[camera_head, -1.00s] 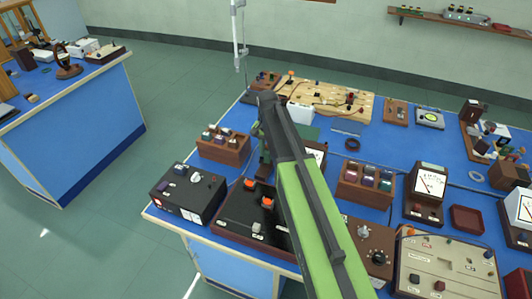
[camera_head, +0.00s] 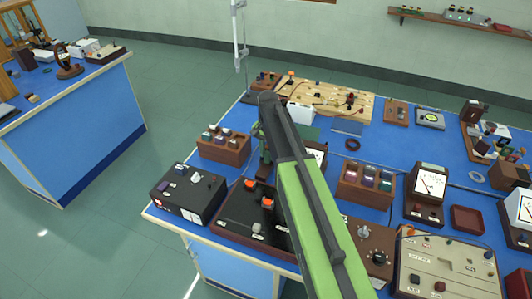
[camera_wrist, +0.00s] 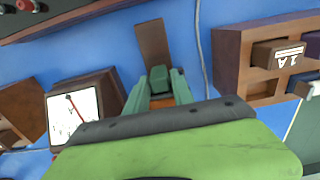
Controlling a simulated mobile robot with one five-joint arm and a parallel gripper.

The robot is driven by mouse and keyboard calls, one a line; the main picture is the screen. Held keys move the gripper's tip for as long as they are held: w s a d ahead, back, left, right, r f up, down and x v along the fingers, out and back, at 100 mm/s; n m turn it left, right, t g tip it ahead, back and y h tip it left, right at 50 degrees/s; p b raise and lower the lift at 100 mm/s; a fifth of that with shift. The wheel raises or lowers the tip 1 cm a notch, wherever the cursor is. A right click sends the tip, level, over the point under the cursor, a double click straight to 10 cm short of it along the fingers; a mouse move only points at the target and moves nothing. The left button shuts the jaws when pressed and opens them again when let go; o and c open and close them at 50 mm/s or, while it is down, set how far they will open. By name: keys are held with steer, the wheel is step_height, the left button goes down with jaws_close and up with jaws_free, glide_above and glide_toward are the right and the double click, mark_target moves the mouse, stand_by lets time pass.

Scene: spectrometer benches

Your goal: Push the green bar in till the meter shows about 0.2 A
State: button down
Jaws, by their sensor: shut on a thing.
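In the wrist view my gripper (camera_wrist: 159,88) has its two pale green fingers closed on a darker green block (camera_wrist: 158,77), which looks like the end of the green bar. A flat brown strip (camera_wrist: 152,42) extends beyond it. A meter (camera_wrist: 72,115) with a white face and a red needle stands left of the fingers, seen at a slant; its reading is too small to tell. In the head view my arm covers most of the gripper and bar, and part of this meter (camera_head: 317,154) shows just right of the arm.
A wooden rack of coloured blocks (camera_head: 367,183) stands right of my arm, and another rack (camera_head: 223,148) stands left. A black switch box (camera_head: 188,193) is at the front left. A second dial meter (camera_head: 430,183) stands farther right. A grey cable (camera_wrist: 199,45) runs near the fingers.

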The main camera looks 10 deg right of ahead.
steer(key=shift+a, duration=0.15)
steer(key=shift+s+a, duration=0.45)
steer(key=shift+s, duration=0.3)
steer(key=c, duration=1.2)
jaws_free()
steer(key=shift+w, duration=0.1)
step_height(320, 180, up, 17)
steer(key=p, duration=1.7)
steer(key=shift+r, duration=0.2)
